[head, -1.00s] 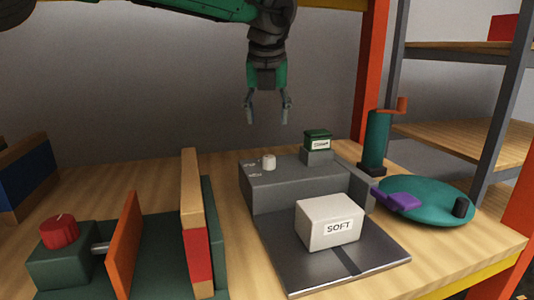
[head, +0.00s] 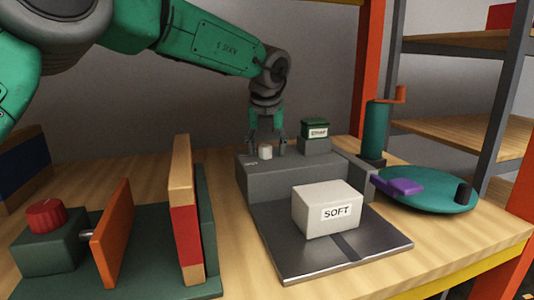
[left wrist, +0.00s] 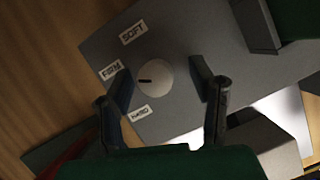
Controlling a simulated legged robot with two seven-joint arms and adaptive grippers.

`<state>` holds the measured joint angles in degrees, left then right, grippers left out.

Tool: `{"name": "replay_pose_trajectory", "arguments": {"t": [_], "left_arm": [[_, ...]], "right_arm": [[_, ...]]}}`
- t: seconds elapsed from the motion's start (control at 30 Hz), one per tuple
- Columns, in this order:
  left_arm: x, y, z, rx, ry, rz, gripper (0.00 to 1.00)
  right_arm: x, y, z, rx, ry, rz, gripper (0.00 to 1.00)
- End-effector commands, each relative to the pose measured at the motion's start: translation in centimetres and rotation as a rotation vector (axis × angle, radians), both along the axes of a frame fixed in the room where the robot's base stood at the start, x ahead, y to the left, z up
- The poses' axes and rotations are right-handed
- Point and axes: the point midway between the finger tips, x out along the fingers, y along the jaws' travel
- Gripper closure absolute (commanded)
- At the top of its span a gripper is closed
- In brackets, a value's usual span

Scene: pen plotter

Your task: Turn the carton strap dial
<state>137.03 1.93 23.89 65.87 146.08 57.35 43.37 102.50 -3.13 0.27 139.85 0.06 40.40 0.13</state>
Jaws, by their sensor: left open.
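The white round dial (head: 265,152) stands on top of the grey strapping machine (head: 275,182). In the left wrist view the dial (left wrist: 154,77) has a black pointer mark directed left, towards the FIRM label (left wrist: 110,70). A SOFT label (left wrist: 134,32) lies above it and a third, blurred label (left wrist: 140,114) below. My left gripper (head: 267,149) is open, pointing down, with one finger on each side of the dial; gaps show between fingers and dial. A white carton (head: 327,210) marked SOFT sits on the metal plate (head: 295,265). My right gripper is not in view.
A green-topped block (head: 314,130) with a label stands right of the dial. A teal turntable (head: 430,200) with a purple piece and a teal crank post (head: 376,130) are at the right. At the left are a red knob (head: 46,214) and an orange plate (head: 113,235).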

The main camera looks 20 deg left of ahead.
Motion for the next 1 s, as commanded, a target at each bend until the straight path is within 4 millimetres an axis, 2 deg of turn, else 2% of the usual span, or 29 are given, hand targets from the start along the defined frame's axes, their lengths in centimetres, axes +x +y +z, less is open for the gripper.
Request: {"name": "replay_pose_trajectory", "arguments": {"t": [0.27, 0.3, 0.37, 0.4, 0.43, 0.77, 1.0], "left_arm": [[0.1, 0.1, -0.2, -0.002, 0.001, 0.001, 0.51], [0.1, 0.1, -0.2, -0.002, 0.001, 0.001, 0.58], [0.1, 0.1, -0.2, -0.001, 0.001, 0.001, 0.79], [0.1, 0.1, -0.2, -0.001, 0.001, 0.001, 0.93], [0.1, 0.1, -0.2, -0.001, 0.001, 0.001, 1.00], [0.0, 0.1, -0.1, -0.001, 0.004, -0.024, 0.99], [0.0, 0.1, 0.3, -0.007, 0.006, -0.140, 0.99]], "right_arm": [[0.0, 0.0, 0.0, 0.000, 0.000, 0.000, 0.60], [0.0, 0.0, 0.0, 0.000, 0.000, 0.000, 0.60], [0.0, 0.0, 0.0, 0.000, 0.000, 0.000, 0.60], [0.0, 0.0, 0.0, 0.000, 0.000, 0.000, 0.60], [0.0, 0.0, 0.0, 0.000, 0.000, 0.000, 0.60], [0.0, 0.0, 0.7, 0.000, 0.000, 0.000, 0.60], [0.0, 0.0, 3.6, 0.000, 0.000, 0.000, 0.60]]}}
